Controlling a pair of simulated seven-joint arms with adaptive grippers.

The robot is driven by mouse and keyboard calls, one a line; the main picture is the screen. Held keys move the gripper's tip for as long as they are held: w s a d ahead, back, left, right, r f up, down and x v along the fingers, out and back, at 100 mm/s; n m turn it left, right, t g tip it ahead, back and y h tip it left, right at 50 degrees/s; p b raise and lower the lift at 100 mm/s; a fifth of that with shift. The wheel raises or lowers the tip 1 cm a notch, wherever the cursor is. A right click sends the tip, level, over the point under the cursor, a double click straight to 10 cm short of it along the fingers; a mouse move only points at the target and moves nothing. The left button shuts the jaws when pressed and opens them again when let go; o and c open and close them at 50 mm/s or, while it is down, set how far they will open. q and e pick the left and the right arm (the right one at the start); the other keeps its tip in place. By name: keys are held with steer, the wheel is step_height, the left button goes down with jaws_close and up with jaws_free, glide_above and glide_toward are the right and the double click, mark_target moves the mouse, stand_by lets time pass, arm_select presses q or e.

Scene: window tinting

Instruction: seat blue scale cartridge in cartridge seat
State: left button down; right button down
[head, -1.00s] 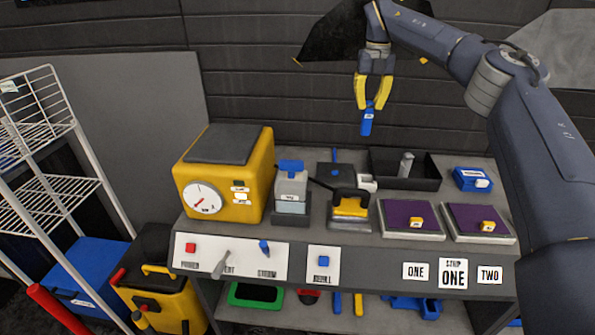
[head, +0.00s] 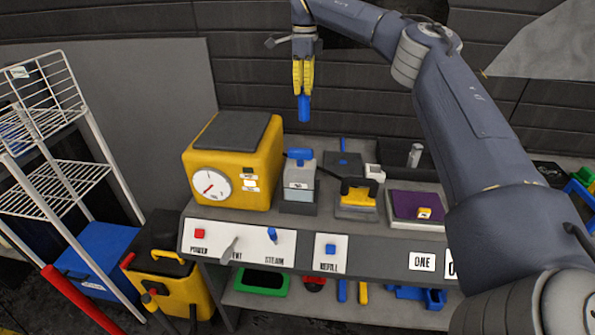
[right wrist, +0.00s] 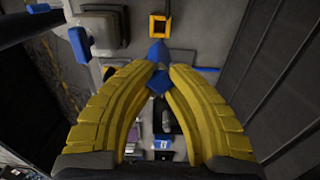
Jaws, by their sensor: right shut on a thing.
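The blue scale cartridge (head: 304,110) hangs upright below my right gripper (head: 303,91), whose yellow fingers are shut on its upper part. In the right wrist view the cartridge (right wrist: 158,54) shows between and beyond the fingertips (right wrist: 159,73). They hold it in the air, apart from the bench. I cannot tell for sure which part is the cartridge seat. A yellow-framed dark square (right wrist: 158,27) lies beyond the cartridge in the right wrist view. A grey tank with a blue top (head: 299,182) stands on the bench beside the yellow machine. My left gripper is out of view.
The yellow machine (head: 232,163) with a dial stands at the bench's left. Right of the tank are a yellow-and-black iron (head: 357,196), a dark block (head: 342,166) and a purple pad (head: 416,204). A white wire rack (head: 62,170) stands at the left.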

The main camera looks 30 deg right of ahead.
steer(key=shift+s+d+r+n, duration=0.1)
steer(key=shift+d+r+n, duration=0.05)
steer(key=shift+n, duration=0.75)
steer(key=n, duration=0.6)
steer(key=shift+f+n, duration=0.25)
steer(key=shift+n, duration=0.05)
step_height(320, 180, down, 20)
steer(key=shift+r, duration=0.25)
steer(key=shift+f, duration=0.15)
steer(key=c, duration=1.4)
jaws_free()
steer(key=shift+c, duration=0.2)
